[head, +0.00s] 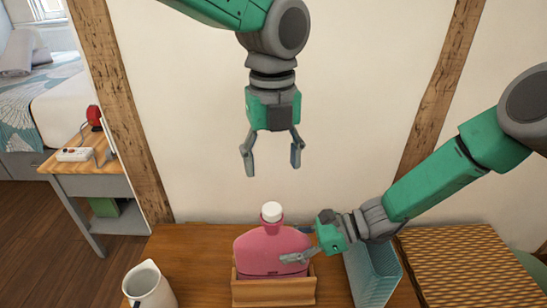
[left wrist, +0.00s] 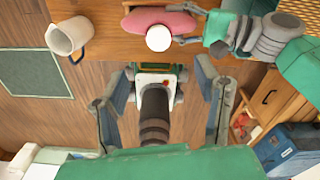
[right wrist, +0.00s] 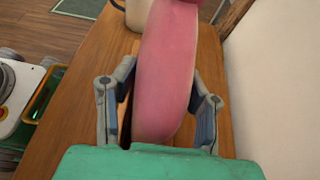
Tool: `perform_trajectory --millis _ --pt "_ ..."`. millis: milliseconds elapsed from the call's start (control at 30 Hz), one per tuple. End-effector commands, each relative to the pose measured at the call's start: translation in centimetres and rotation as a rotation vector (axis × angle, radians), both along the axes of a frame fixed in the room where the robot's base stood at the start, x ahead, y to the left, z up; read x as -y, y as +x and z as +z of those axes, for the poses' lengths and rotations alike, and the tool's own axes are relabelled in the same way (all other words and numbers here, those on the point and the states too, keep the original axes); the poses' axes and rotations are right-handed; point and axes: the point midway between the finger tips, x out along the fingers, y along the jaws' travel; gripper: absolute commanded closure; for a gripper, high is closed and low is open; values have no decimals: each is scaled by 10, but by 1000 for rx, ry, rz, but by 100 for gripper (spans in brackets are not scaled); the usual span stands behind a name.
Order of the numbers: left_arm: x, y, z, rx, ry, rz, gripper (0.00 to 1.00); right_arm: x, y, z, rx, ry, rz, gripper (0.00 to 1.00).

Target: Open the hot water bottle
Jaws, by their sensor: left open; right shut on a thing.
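The pink hot water bottle (head: 270,250) stands upright in a wooden holder (head: 273,291) on the table. Its white cap (head: 272,211) is on the neck at the top. My right gripper (head: 300,257) is shut on the bottle's body from the right side; in the right wrist view the pink body (right wrist: 168,75) lies between its fingers. My left gripper (head: 271,165) is open and empty, pointing down above the cap with a clear gap. In the left wrist view the cap (left wrist: 159,38) shows beyond the open fingers (left wrist: 160,105), against the bottle (left wrist: 178,22).
A white pitcher (head: 148,287) stands left of the holder on the wooden table (head: 190,246). A light-blue ribbed container (head: 372,276) and a woven-patterned box (head: 465,262) stand to the right. The wall is close behind. Space above the cap is free.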

Motion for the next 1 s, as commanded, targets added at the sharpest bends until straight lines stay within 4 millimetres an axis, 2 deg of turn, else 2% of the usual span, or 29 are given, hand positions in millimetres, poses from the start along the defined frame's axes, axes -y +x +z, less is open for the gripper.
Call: perform_trajectory --millis 100,233,500,700,800,1000 --pt "1 0 1 0 2 -56 43 -2 -1 1 -3 4 3 100" --pt "0 0 -13 -2 6 -65 43 -1 -2 1 -3 4 3 100" --pt "1 -1 -65 -2 6 -62 43 -1 -1 1 -2 5 2 100" --pt "1 0 -96 0 5 -61 43 0 -1 1 -2 4 2 100" --pt "1 0 -107 1 4 -60 43 0 -1 1 -2 4 1 100" --pt "1 0 -115 2 3 -60 43 0 -1 1 -2 4 1 100"
